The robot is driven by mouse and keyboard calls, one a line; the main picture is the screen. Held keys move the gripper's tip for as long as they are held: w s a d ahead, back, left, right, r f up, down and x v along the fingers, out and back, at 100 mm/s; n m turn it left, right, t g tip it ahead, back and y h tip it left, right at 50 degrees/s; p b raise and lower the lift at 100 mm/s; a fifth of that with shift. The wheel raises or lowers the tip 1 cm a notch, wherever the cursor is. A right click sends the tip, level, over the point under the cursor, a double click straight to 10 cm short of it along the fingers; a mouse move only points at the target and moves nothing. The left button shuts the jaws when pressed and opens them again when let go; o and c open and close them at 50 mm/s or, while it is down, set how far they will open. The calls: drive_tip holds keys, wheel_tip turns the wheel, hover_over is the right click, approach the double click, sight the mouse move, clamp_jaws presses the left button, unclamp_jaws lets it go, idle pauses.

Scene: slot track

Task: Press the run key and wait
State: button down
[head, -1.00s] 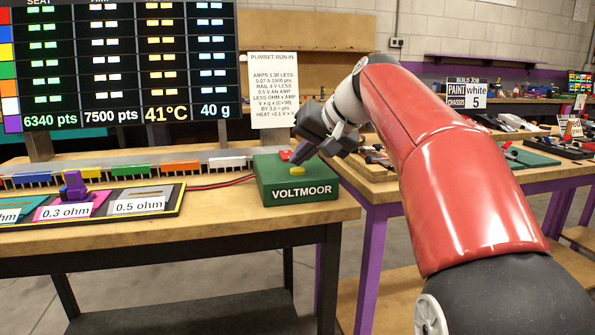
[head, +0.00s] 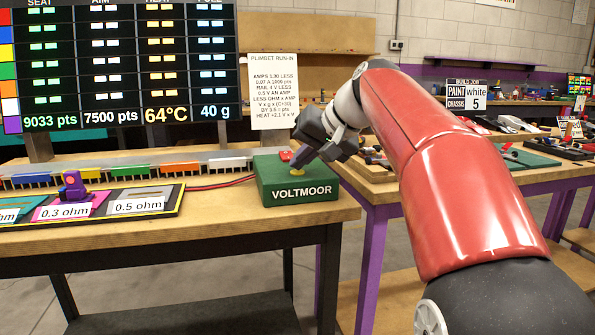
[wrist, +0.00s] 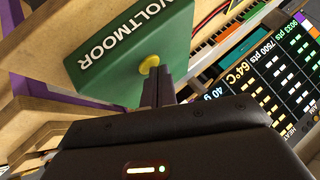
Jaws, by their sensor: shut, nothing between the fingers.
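The green box labelled VOLTMOOR (head: 300,192) sits at the right end of the workbench. A round yellow key (head: 297,171) is on its top; it also shows in the wrist view (wrist: 149,64). My gripper (head: 294,162) is shut and empty, its fingertips at the yellow key. In the wrist view my gripper (wrist: 158,72) has its tips right at the key's edge; I cannot tell how far the key is pushed in. The scoreboard (head: 120,70) reads 9033 pts, 7500 pts, 64°C and 40 g.
A resistor board (head: 152,203) with 0.3 ohm and 0.5 ohm pads lies left of the box, with a purple piece (head: 73,184) on the 0.3 ohm pad. Coloured blocks (head: 180,168) line the track behind. A printed PLIMBET RUN-IN sheet (head: 273,95) stands behind the box.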

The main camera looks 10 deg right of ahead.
sight(302, 172)
drive_tip(key=shift+r, duration=0.1)
drive_tip(key=shift+r+p, duration=0.75)
drive_tip(key=shift+p, duration=0.1)
wheel_tip(302, 172, up, 5)
drive_tip(key=p, duration=0.5)
idle(0.5)
drive_tip(key=s+f+n+g+h, duration=0.1)
drive_tip(key=s+f+h, duration=0.4)
drive_tip(key=s+f, duration=2.1)
drive_tip(key=shift+s+a+n+g, duration=0.3)
drive_tip(key=shift+s+n+g, duration=0.1)
drive_tip(key=shift+s, duration=0.55)
idle(2.2)
